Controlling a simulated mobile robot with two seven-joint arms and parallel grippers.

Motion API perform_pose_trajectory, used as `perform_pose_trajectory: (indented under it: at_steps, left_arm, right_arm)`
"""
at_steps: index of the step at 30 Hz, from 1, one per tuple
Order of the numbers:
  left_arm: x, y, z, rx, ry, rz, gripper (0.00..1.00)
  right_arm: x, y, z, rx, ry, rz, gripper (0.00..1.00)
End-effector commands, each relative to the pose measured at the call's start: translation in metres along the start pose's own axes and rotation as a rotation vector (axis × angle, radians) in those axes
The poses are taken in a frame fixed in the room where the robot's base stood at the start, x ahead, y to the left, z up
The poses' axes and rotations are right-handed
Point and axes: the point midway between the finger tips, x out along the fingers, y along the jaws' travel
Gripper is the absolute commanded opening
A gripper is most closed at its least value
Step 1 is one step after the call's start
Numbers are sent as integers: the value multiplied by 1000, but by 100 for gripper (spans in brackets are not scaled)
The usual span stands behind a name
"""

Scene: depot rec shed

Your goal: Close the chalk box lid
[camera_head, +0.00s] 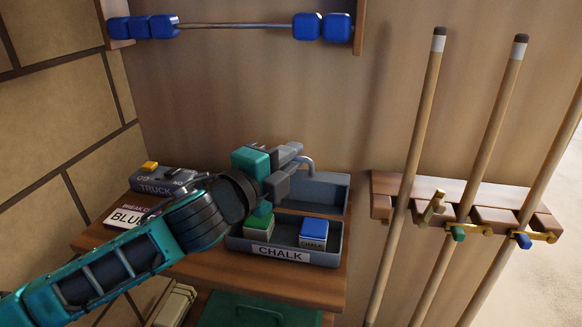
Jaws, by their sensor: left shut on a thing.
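The grey chalk box (288,257) with a CHALK label stands on a wooden shelf. Its lid (325,193) is raised at the back, so the box is open. A green chalk cube (258,222) and a blue chalk cube (314,232) sit inside. My left gripper (297,163) is above the box at the lid's upper edge. It is shut on the lid's curved handle (306,162), as far as I can see. The gripper and arm hide the lid's left part. My right gripper is not in view.
Cues (408,180) lean in a rack (385,188) at right. A bead rail (240,26) hangs above. A green case (255,313) lies below.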

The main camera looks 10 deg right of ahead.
Motion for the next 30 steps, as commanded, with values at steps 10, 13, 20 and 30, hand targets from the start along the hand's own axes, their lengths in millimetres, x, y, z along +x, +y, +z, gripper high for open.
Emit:
perform_pose_trajectory:
  at_steps: [10,13,20,30]
  left_arm:
    - [-26,15,-10,90,5,-220,0]
    - [-31,16,-12,110,4,-266,0]
    - [-38,16,-15,141,6,-335,0]
    - [-41,13,-16,152,7,-359,0]
  right_arm:
    - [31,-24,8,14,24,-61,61]
    - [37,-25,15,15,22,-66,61]
    - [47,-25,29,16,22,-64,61]
    - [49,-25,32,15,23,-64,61]
